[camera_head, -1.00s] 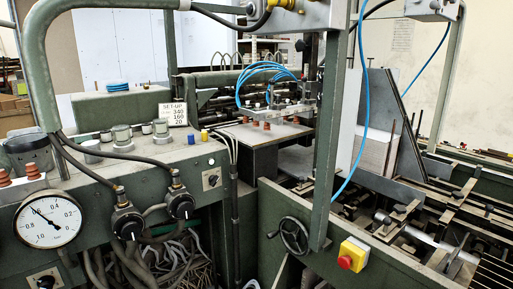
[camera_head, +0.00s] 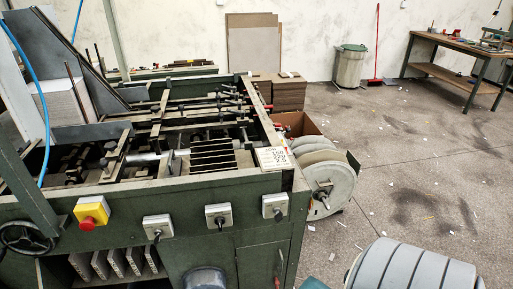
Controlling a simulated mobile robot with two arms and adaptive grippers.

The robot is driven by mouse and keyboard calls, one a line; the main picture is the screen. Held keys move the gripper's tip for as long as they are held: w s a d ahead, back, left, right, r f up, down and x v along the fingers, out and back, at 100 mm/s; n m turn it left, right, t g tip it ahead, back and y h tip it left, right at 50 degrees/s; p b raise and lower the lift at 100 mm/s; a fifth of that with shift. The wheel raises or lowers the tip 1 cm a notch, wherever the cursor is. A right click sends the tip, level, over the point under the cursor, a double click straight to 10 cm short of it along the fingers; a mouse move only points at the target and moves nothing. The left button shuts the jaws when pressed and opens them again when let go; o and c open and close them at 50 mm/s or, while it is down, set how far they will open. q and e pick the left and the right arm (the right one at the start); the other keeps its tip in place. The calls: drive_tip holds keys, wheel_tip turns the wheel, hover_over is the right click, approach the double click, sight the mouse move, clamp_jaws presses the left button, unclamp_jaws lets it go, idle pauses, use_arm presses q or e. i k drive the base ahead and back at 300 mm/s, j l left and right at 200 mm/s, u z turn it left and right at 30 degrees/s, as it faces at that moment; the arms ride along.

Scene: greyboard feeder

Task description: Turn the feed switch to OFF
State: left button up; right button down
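Three grey switch boxes with dark knobs are on the green front of the machine: a left one (camera_head: 158,226), a middle one (camera_head: 219,216) and a right one (camera_head: 275,206). I cannot read any label, so I cannot tell which is the feed switch or how each is set. A yellow box with a red button (camera_head: 91,212) is left of them. Neither of my grippers is in view, and nothing touches the switches.
A black handwheel (camera_head: 25,237) is at the lower left. A number card (camera_head: 273,158) lies on the machine's corner. Pale reels (camera_head: 327,180) stick out at its right end. A grey ribbed rounded thing (camera_head: 415,265) is at lower right. The floor beyond is mostly open.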

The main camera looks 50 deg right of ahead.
sight(219, 220)
drive_tip(key=z, duration=1.15)
